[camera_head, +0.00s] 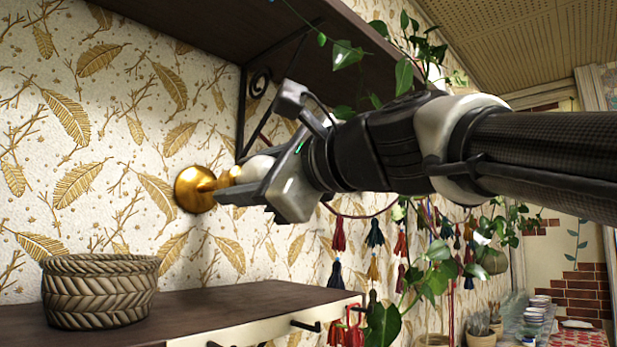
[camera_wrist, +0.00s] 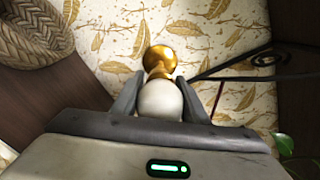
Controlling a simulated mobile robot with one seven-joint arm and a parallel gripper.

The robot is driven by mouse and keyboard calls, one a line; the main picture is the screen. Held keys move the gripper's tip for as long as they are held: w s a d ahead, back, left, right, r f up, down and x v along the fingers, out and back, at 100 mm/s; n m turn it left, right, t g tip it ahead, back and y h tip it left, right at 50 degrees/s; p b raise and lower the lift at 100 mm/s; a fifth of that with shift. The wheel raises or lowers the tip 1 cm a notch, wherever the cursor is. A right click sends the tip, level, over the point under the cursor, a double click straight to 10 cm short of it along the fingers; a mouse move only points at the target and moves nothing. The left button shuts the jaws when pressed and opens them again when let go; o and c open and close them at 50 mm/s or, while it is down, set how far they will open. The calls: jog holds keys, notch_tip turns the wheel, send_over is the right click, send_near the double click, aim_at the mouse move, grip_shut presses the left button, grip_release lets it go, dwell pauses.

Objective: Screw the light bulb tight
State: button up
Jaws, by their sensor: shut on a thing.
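A white light bulb (camera_wrist: 160,100) sits between the two fingers of my gripper (camera_wrist: 158,92) in the wrist view. The gripper is shut on it. The bulb's far end meets a gold wall socket (camera_wrist: 160,62). In the head view the gold socket (camera_head: 193,188) is fixed to the patterned wall, and my gripper (camera_head: 228,190) reaches it from the right. Part of the bulb (camera_head: 254,168) shows behind the near finger. The bulb's threads are hidden, so I cannot tell how deep it sits.
A dark shelf (camera_head: 215,28) on a black metal bracket (camera_head: 243,110) is above my gripper. A woven basket (camera_head: 99,292) stands on a dark wooden surface (camera_head: 215,308) below. Trailing plants (camera_head: 440,270) and tassels (camera_head: 373,235) hang behind my arm on the right.

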jog(key=shift+m, duration=0.9)
jog(key=o, duration=1.1)
jog(key=shift+c, duration=0.2)
jog(key=shift+s+d, duration=0.1)
jog(key=b+v, duration=0.2)
jog(key=v, duration=1.5)
jog(key=shift+d, duration=0.15)
